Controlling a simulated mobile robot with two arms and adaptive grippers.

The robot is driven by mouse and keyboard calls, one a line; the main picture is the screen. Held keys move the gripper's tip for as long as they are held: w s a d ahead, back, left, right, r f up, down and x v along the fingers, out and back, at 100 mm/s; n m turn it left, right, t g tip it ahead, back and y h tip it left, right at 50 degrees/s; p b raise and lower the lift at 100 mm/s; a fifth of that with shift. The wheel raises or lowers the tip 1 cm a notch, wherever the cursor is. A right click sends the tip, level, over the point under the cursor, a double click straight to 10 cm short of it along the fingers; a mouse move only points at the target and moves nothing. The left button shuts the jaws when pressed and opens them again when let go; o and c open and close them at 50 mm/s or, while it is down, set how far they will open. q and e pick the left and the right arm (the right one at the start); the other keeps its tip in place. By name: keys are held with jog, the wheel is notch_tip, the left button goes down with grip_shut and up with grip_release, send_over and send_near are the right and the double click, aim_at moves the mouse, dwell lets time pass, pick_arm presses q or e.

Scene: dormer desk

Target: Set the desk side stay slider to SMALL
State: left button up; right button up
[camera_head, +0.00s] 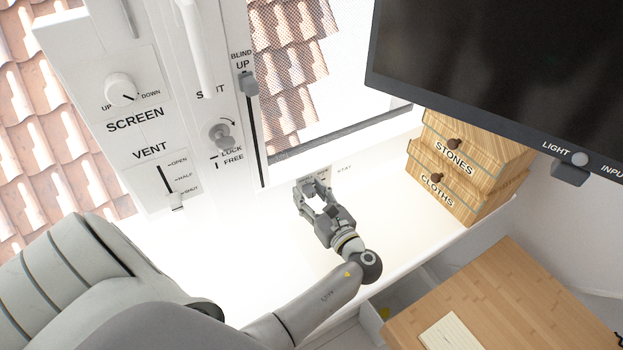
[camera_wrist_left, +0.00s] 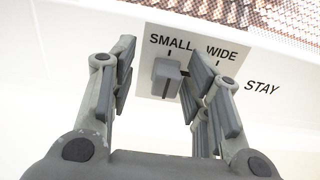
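The stay slider (camera_wrist_left: 166,76) is a small grey knob on a plate (camera_wrist_left: 150,88) marked SMALL and WIDE, with the word STAY beside it. The knob sits under the SMALL tick, and its dark slot shows on the WIDE side. My left gripper (camera_wrist_left: 163,62) is open, with one finger on each side of the knob and a visible gap to both. In the head view the left gripper (camera_head: 312,190) reaches to the plate below the window, and its fingers hide most of the slider. My right gripper is not in view.
The white ledge (camera_head: 400,205) around the gripper is clear. Wooden STONES and CLOTHS drawers (camera_head: 465,165) stand to the right, below a dark screen (camera_head: 500,70). The VENT slider (camera_head: 177,203) and LOCK/FREE knob (camera_head: 220,133) are on the panel at left.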

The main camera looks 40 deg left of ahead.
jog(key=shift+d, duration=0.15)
pick_arm(q)
jog(key=shift+d, duration=0.15)
jog(key=v, duration=0.7)
jog(key=shift+d, duration=0.15)
